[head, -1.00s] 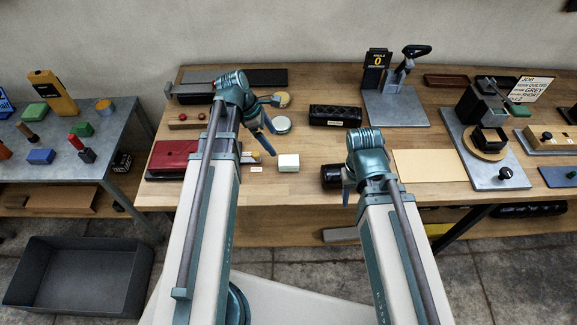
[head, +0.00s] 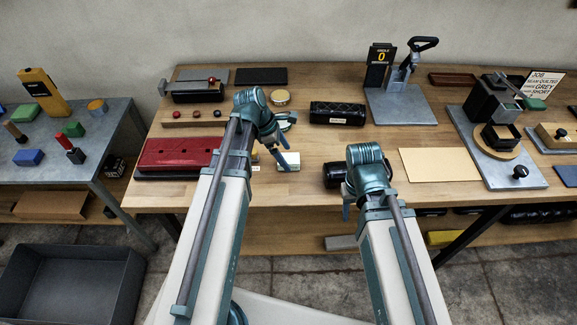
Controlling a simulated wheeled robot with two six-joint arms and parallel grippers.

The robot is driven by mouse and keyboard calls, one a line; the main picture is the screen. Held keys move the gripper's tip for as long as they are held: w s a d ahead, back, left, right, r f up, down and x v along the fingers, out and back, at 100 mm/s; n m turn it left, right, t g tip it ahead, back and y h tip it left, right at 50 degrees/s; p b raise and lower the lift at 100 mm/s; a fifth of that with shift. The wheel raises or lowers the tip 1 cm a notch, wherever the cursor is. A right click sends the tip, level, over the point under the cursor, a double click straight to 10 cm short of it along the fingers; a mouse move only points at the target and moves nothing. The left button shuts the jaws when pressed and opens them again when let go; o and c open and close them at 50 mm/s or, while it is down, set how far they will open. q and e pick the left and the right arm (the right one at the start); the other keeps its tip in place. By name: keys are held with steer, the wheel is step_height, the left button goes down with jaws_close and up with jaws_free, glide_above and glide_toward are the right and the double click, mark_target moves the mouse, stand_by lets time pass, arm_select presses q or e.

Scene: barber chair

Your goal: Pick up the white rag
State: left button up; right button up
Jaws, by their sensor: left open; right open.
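A small white block-like item (head: 294,162), which looks like the folded white rag, lies on the wooden bench left of centre. My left gripper (head: 286,143) is open, with one finger overlapping the left part of the white item in the head view. I cannot tell whether it touches it. Nothing shows between its fingers. My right gripper (head: 350,203) is open, pointing down near the bench's front edge, beside a dark roll (head: 334,175) that it partly hides.
A red case (head: 180,153) lies left of my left arm. A tan sheet (head: 440,165) and a clamp station (head: 500,145) are to the right. The bench (head: 310,185) is bare just in front of the white item.

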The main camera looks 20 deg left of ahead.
arm_select(q)
steer(key=shift+b+x, duration=0.35)
steer(key=shift+x, duration=0.45)
arm_select(e)
steer(key=shift+f, duration=0.7)
arm_select(q)
steer(key=shift+r, duration=0.1)
jaws_close()
steer(key=shift+a+r, duration=0.1)
steer(key=shift+r, duration=0.05)
arm_select(e)
steer(key=shift+r, duration=0.15)
